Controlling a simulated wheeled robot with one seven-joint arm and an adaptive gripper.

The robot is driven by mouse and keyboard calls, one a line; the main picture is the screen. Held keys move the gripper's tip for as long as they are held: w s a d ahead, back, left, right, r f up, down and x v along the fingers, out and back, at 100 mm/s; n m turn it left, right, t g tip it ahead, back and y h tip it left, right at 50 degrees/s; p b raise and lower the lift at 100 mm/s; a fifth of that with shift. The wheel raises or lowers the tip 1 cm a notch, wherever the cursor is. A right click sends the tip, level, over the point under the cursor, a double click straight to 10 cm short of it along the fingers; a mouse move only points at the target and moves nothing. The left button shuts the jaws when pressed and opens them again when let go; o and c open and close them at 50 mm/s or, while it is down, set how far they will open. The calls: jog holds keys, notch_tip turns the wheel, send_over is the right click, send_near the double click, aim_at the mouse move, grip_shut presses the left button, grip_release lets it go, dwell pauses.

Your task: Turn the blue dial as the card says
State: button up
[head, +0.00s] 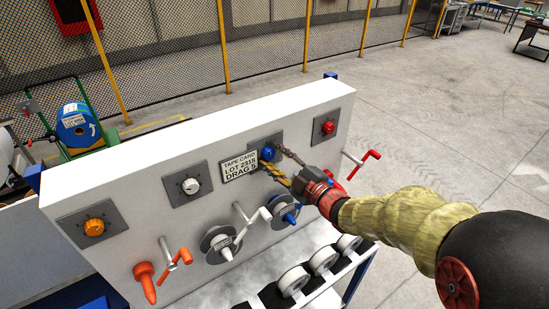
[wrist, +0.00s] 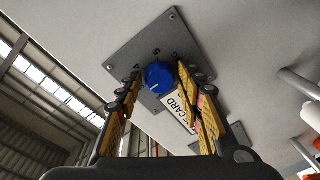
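The blue dial (head: 268,153) sits on a grey square plate on the white panel. In the wrist view the dial (wrist: 159,77) lies between my two fingertips, with a short white mark on its lower-left part. Small dark marks on the plate are hard to read. My gripper (head: 274,160) is open, one finger on each side of the dial; I cannot tell whether they touch it. The white card (head: 240,166) left of the dial reads "TAPE CARD LOT 2315 DRAG 5". In the wrist view the card (wrist: 181,112) is partly hidden behind my right finger.
The panel also has a white dial (head: 190,186), an orange dial (head: 94,227) and a red dial (head: 328,127). Below are an orange crank (head: 176,262), a white crank (head: 256,215), a red crank (head: 365,160) and reels. White rolls (head: 293,280) sit on a rack beneath.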

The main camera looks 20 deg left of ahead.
jog(key=c, duration=0.8)
jog(key=shift+m+b, duration=0.3)
jog(key=m+b, duration=0.1)
jog(key=m, duration=0.1)
jog(key=m+b, duration=0.1)
jog(key=shift+f+m, duration=0.2)
jog(key=shift+m, duration=0.2)
jog(key=m+t+b, duration=0.1)
jog(key=m, duration=0.5)
jog(key=shift+s+a+m+b, duration=0.1)
jog(key=shift+m+b, duration=0.2)
jog(key=shift+m, duration=0.1)
jog(key=m+t, duration=0.1)
jog(key=m, duration=0.9)
jog(key=m+h, duration=0.1)
jog(key=m, duration=0.3)
jog(key=shift+s+a+t, duration=0.1)
jog(key=shift+s+t, duration=0.05)
jog(key=shift+t, duration=0.15)
jog(key=shift+m, duration=0.4)
